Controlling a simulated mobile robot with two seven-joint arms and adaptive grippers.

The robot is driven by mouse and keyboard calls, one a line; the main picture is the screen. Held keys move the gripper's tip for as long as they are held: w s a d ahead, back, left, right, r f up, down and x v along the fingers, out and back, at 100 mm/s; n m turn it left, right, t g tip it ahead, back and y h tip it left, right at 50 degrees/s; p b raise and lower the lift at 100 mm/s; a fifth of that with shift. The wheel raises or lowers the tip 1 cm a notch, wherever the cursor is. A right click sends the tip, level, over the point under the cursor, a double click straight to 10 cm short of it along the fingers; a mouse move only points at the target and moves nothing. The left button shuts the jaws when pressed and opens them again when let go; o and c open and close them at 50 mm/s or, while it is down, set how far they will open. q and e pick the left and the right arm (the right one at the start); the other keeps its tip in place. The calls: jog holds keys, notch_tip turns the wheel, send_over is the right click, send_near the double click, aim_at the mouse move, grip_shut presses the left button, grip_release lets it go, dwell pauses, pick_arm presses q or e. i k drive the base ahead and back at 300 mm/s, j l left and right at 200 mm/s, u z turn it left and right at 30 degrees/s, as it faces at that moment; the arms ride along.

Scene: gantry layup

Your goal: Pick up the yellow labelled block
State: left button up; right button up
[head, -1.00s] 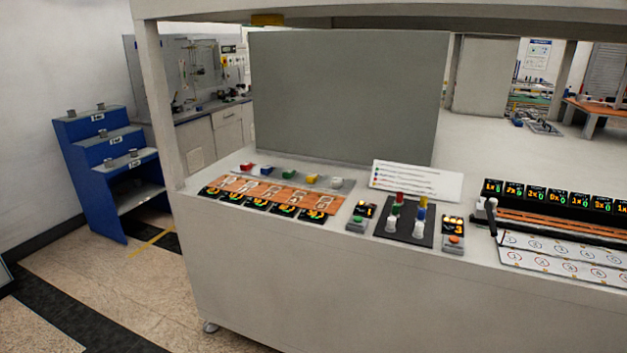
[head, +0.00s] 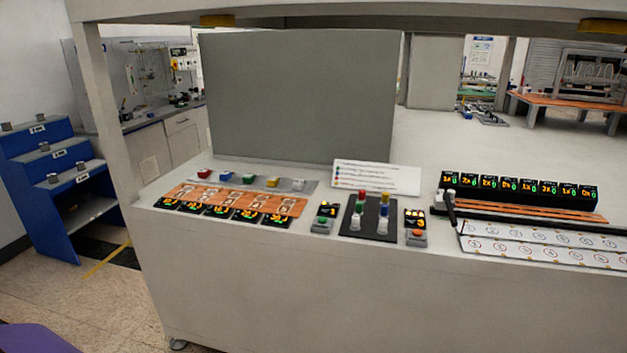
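The yellow block (head: 272,182) sits on a grey strip at the back of the left station on the table (head: 300,290). It stands in a row with a red block (head: 204,173), a blue block (head: 225,176), a green block (head: 248,178) and a white block (head: 298,184). Any label on it is too small to read. Neither of my grippers is in view.
In front of the row lie an orange board (head: 235,200) and several small displays. A black tray (head: 370,216) with coloured pegs stands to the right. A grey panel (head: 300,95) rises behind. Blue steps (head: 40,175) stand at the left.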

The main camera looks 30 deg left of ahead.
aim_at(272, 182)
jog(key=j+z, duration=0.25)
jog(key=j, duration=0.3)
jog(key=j+z, duration=0.3)
jog(key=j, duration=0.2)
jog(key=k+j+z, duration=0.1)
jog(key=j, duration=0.45)
jog(key=k+j, duration=0.1)
jog(key=j, duration=0.45)
jog(key=i+j+z, duration=0.05)
